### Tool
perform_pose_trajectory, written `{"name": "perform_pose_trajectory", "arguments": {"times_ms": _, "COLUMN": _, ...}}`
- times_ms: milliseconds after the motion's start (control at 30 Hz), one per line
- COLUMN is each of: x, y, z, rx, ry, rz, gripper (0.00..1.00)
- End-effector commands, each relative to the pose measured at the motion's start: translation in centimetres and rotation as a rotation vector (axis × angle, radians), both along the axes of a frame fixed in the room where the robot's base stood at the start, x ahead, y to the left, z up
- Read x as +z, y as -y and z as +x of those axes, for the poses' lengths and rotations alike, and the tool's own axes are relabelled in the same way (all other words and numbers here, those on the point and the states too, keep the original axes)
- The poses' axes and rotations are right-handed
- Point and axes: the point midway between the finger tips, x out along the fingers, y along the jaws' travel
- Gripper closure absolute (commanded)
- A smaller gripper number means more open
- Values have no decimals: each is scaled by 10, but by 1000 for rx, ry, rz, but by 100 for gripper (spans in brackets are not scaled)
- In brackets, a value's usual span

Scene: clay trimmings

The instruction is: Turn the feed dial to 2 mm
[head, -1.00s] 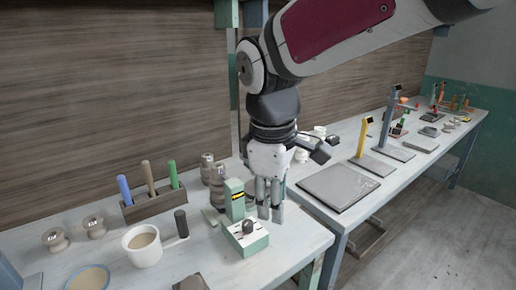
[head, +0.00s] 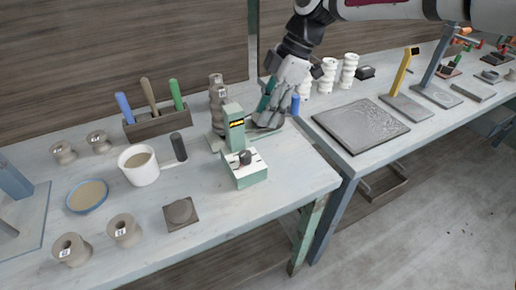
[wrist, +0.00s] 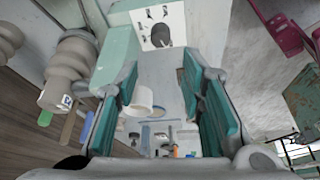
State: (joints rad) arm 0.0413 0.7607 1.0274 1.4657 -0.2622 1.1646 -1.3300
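The feed dial (head: 245,157) is a dark round knob on the white top plate of a pale green box (head: 250,177), in front of a green post (head: 234,130) with a small black-and-yellow label. In the wrist view the dial (wrist: 160,33) sits at the top centre, with small dark marks around it that I cannot read. My gripper (head: 268,110) is tilted, behind and to the right of the post, apart from the dial. In the wrist view my gripper (wrist: 160,72) is open, its two teal-padded fingers apart with nothing held between them.
Stacked spools (head: 217,100) stand close behind the post. A white cup (head: 139,168), a dark cylinder (head: 179,147) and a tool rack (head: 157,123) are to the left. A flat brown block (head: 181,213) lies in front. The bench right of the box is clear.

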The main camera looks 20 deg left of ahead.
Motion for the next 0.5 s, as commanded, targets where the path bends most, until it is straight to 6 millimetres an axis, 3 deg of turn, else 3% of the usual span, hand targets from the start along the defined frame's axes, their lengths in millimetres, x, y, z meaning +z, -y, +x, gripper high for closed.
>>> {"name": "perform_pose_trajectory", "arguments": {"times_ms": 500, "x": -86, "y": -27, "z": -23, "rx": -2, "ry": -2, "rz": -3, "gripper": 64}}
